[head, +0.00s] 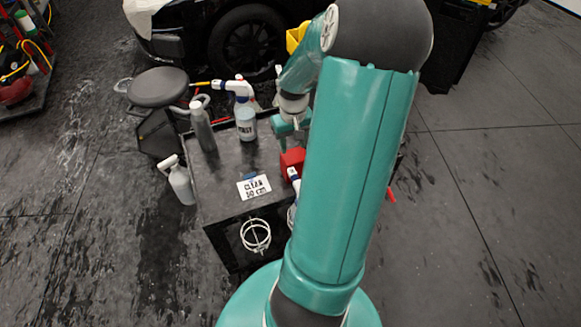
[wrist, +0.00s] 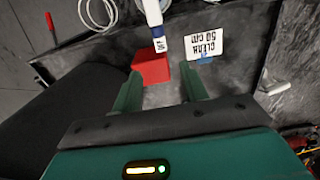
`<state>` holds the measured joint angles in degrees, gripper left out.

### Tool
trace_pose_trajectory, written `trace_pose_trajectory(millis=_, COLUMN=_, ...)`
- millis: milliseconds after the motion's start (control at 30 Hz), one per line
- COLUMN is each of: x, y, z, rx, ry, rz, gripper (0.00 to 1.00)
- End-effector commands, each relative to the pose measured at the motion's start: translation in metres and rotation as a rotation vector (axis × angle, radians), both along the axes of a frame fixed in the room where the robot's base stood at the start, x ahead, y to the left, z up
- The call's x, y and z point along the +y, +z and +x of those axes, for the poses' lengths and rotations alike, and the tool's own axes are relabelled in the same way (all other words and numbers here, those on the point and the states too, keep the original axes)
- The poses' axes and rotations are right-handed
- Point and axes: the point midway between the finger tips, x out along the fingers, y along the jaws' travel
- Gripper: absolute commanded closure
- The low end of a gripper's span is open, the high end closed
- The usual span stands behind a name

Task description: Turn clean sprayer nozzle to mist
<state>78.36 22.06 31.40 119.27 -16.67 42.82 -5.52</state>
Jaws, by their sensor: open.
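A white spray head with a blue collar (head: 294,174) is at the right of the cart top, partly hidden by my arm. A red block (wrist: 150,67) is just below that tip and also shows in the head view (head: 291,160). A white card reading CLEAN 50 cm (head: 254,187) lies beside the spray head. My gripper (wrist: 162,90) is open and empty, its fingers short of the nozzle; it also shows in the head view (head: 285,140).
A white spray bottle (head: 179,181) stands left of the cart.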

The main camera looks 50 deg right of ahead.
Motion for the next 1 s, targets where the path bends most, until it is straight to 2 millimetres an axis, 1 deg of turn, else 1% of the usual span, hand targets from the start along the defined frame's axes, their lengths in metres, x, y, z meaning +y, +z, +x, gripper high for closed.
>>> trace_pose_trajectory(millis=167, x=0.001, y=-0.026, z=0.001, rx=0.002, ry=0.002, rz=0.006, gripper=0.56)
trace_pose_trajectory(millis=400, x=0.0, y=-0.074, z=0.002, rx=0.001, ry=0.005, rz=0.005, gripper=0.56)
trace_pose_trajectory(millis=600, x=-0.001, y=-0.11, z=0.002, rx=0.001, ry=0.006, rz=0.004, gripper=0.56)
trace_pose_trajectory(millis=700, x=-0.002, y=-0.123, z=0.002, rx=0.002, ry=0.005, rz=0.002, gripper=0.56)
trace_pose_trajectory(millis=800, x=-0.002, y=-0.13, z=0.002, rx=0.001, ry=0.004, rz=0.001, gripper=0.56)
trace_pose_trajectory(millis=1000, x=-0.003, y=-0.133, z=0.002, rx=0.001, ry=0.004, rz=0.0, gripper=0.56)
